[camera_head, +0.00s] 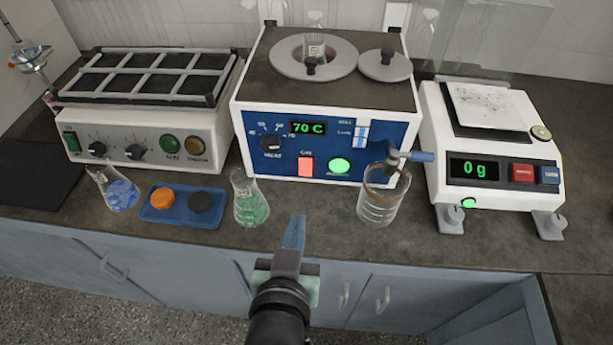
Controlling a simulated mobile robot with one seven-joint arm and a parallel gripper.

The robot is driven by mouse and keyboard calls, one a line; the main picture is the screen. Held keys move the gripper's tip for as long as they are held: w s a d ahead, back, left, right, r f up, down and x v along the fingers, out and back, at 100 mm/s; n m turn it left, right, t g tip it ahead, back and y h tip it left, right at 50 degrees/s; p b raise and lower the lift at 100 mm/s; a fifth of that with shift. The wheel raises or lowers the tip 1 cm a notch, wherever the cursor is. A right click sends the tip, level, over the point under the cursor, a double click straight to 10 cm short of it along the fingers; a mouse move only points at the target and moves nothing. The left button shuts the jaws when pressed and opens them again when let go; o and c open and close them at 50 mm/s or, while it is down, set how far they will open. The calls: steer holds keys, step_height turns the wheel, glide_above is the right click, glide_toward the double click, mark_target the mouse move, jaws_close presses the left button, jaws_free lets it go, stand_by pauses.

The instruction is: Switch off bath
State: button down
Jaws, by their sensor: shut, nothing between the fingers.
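The bath (325,125) stands at the back middle of the bench, a white box with a dark top and a blue front panel. Its display (308,128) reads 70 C in green. Below it are a lit red switch (306,167) and a lit green round lamp (339,165), with a black knob (271,143) to the left. A small flask (314,47) sits in the round opening on top. My gripper (294,232) is shut and empty, in front of the bench edge, below and apart from the red switch.
A flask with green contents (250,203) stands left of my gripper, and a glass beaker (378,207) stands right under the bath's tap (405,155). A blue tray (182,207), a flask with blue contents (119,192) and a shaker (145,130) are left. A balance (490,150) is right.

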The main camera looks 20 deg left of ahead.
mark_target(307, 173)
steer(key=b+x, duration=0.1)
steer(key=x, duration=1.3)
steer(key=shift+r, duration=0.1)
steer(key=shift+w+f+t+b, duration=0.15)
steer(key=shift+f+t+b, duration=0.15)
steer(key=shift+b, duration=0.5)
steer(key=shift+r+p, duration=1.1)
steer(key=shift+r, duration=0.15)
steer(key=shift+r, duration=0.1)
